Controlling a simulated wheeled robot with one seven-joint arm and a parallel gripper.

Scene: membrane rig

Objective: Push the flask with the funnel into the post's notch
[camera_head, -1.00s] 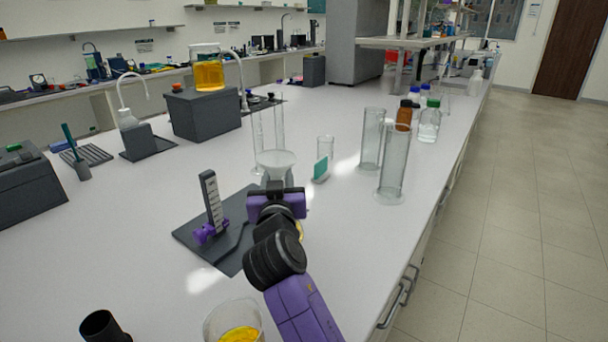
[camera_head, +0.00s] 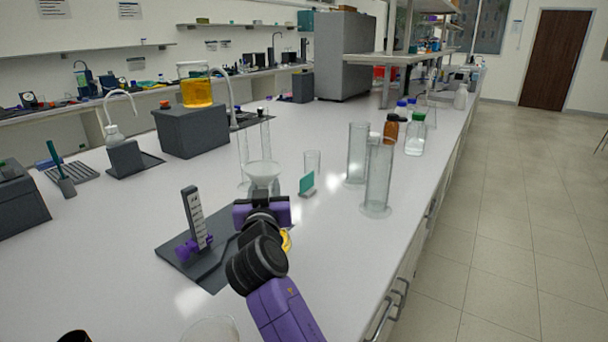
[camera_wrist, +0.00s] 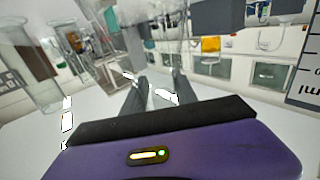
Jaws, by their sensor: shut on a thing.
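The white funnel (camera_head: 262,173) shows just beyond my gripper in the head view, its wide mouth facing up. The clear flask under it is mostly hidden behind my purple gripper body. My gripper (camera_wrist: 160,82) is shut on the flask; its two dark fingers show in the wrist view, where the glass is too blurred to outline. The post (camera_head: 195,217) stands upright to the left of my gripper, with a white scale on its face and a purple part at its base. It stands on a dark base plate (camera_head: 212,276). A gap shows between post and gripper; the notch is not clear.
Beyond the funnel stand tall clear cylinders, a small beaker (camera_head: 312,161) and a teal-faced block (camera_head: 307,183). Two more clear cylinders (camera_head: 377,180) stand to the right. A grey box (camera_head: 190,131) carries a yellow-filled vessel (camera_head: 197,93). A glass vessel (camera_head: 210,330) is at the near edge.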

